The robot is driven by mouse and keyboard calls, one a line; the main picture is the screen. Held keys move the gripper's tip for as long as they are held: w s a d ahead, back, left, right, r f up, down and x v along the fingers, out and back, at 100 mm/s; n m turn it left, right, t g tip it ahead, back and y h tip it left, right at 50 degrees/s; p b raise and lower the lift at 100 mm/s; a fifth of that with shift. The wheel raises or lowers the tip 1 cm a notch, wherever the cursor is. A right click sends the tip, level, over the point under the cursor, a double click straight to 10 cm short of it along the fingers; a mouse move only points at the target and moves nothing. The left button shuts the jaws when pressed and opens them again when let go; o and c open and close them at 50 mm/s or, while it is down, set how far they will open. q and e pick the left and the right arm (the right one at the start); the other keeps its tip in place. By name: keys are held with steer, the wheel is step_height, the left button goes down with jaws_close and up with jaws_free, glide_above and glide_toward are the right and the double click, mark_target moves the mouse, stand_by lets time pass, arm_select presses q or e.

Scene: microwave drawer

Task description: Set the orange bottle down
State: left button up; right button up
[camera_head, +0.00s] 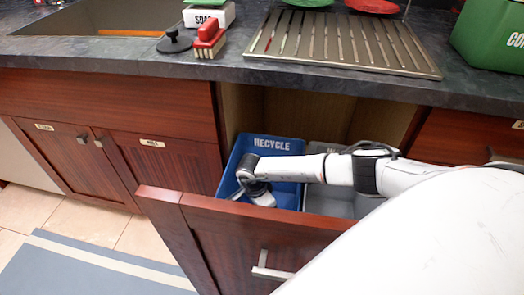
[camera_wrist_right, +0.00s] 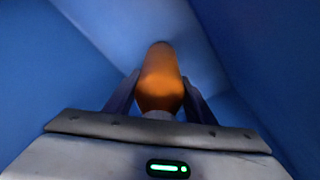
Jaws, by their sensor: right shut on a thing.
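In the right wrist view an orange bottle (camera_wrist_right: 161,72) is held between the two fingers of my right gripper (camera_wrist_right: 160,98). Blue walls surround it there. In the head view my right gripper (camera_head: 262,198) points down inside the blue bin marked RECYCLE (camera_head: 276,145). The bottle is hidden in the head view. I cannot tell whether the bottle touches the bin's floor. My left gripper is in neither view.
A grey bin (camera_head: 325,203) stands right of the blue one in the pulled-out wooden drawer (camera_head: 232,232). Above, the counter (camera_head: 100,48) holds a brush (camera_head: 209,40), a soap box, a drain rack (camera_head: 340,42) and a green container (camera_head: 490,35). My arm hides part of the drawer.

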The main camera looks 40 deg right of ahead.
steer(key=shift+f, duration=0.1)
steer(key=o, duration=0.6)
steer(key=shift+f, duration=0.1)
steer(key=o, duration=0.4)
